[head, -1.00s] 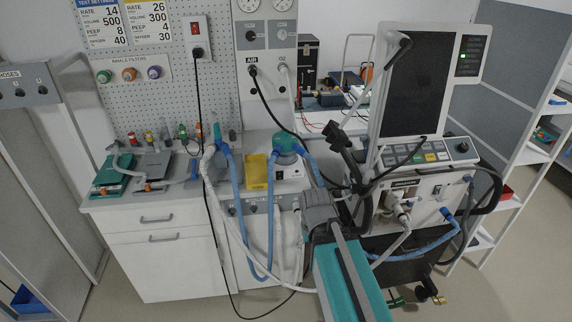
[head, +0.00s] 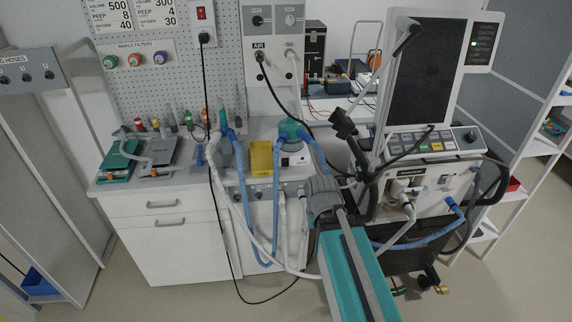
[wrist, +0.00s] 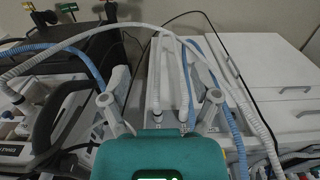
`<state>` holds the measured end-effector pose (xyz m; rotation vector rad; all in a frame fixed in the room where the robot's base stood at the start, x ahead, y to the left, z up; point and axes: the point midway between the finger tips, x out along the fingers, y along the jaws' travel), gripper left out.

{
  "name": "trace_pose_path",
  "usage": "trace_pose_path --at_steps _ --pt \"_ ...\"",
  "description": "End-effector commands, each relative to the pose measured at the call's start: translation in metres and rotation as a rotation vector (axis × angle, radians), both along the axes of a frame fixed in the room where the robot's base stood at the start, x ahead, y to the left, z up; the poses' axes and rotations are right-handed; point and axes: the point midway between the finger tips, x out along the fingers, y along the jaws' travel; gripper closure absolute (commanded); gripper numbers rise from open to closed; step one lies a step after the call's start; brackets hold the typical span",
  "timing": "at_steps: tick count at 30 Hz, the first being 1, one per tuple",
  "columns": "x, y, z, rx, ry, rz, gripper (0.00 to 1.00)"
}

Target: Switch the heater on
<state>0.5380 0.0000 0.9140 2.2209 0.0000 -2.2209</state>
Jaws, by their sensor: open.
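The heater (head: 293,160) is a small white box on the bench in the head view, with a teal-topped chamber (head: 291,131) and blue hoses on it. A small dark mark on its front may be its switch; its setting is too small to read. My arm reaches in from the bottom of the head view, its grey wrist just in front of and right of the heater. In the wrist view my gripper (wrist: 160,98) is open, with its two fingers wide apart and nothing held. I cannot clearly make out the heater in the wrist view.
The ventilator (head: 430,185) stands close on the right, with a black jointed arm (head: 345,125) beside my wrist. A yellow box (head: 261,160) stands left of the heater. Blue and white hoses hang along the bench front.

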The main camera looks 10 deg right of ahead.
Motion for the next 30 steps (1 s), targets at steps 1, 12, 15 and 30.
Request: trace_pose_path --at_steps 1,12,15,30 --pt "0.001 0.0 -0.001 -0.001 -0.003 0.002 0.39" --pt "0.03 -0.006 -0.021 -0.065 -0.14 0.11 1.0" --pt "0.047 -0.009 -0.03 -0.108 -0.217 0.176 1.0" --pt "0.14 -0.015 -0.047 -0.441 -0.638 0.609 1.0"
